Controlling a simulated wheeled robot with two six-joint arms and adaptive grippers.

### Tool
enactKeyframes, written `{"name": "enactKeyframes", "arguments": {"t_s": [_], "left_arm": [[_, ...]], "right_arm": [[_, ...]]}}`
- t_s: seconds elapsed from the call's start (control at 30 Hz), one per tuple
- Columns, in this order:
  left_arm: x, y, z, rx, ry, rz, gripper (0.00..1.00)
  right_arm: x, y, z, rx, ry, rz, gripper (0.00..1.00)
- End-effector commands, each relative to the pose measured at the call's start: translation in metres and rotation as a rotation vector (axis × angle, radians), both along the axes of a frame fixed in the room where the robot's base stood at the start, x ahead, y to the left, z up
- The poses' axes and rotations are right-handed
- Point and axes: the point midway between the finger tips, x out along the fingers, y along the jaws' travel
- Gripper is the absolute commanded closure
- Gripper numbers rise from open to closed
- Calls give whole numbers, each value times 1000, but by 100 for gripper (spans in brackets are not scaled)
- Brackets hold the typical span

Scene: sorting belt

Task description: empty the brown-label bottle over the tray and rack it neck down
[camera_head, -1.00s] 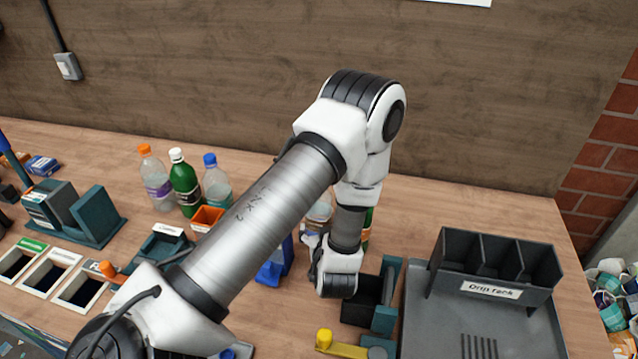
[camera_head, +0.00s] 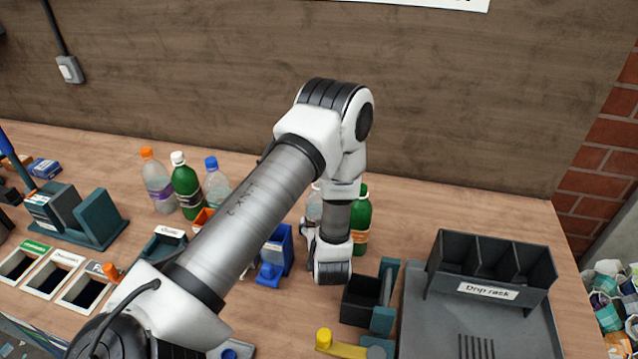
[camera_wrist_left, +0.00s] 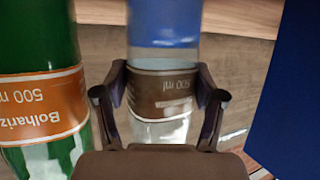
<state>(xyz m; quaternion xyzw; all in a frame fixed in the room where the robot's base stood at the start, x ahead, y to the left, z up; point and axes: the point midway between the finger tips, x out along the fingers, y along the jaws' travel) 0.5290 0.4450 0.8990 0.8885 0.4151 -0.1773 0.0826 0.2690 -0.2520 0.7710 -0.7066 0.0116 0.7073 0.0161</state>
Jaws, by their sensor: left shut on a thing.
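The brown-label bottle (camera_wrist_left: 165,92) is clear, with liquid inside, and stands between my left gripper's fingers (camera_wrist_left: 160,98) in the left wrist view. The gripper is shut on it at the label. In the head view only a clear upper part of the bottle (camera_head: 314,206) shows beside my wrist, and the fingers are mostly hidden by my arm. I cannot tell if its base touches the table. The grey tray (camera_head: 422,325) lies at the right, with the black drip rack (camera_head: 490,268) and its three empty slots at its back.
A green bottle with an orange label (camera_head: 362,215) stands close beside the held one. A blue stand (camera_head: 276,255) is left of my wrist. Several bottles (camera_head: 187,185) stand at the left.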

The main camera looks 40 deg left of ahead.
Motion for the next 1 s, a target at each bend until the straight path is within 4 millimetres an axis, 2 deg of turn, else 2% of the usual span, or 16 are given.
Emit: {"name": "enactKeyframes", "arguments": {"t_s": [0.17, 0.53, 0.7, 1.0], "left_arm": [[1, 0, 21, -1, -4, 2, 70], [0, 0, 88, 0, -4, 0, 70], [-11, -6, 122, 0, 0, -1, 70], [-39, -22, 166, 2, 2, -2, 70]], "right_arm": [[0, 0, -5, 0, 0, 0, 60], [0, 0, -12, 0, 0, 0, 60], [0, 0, 6, 0, 0, 0, 60], [0, 0, 36, 0, 0, 0, 60]]}}
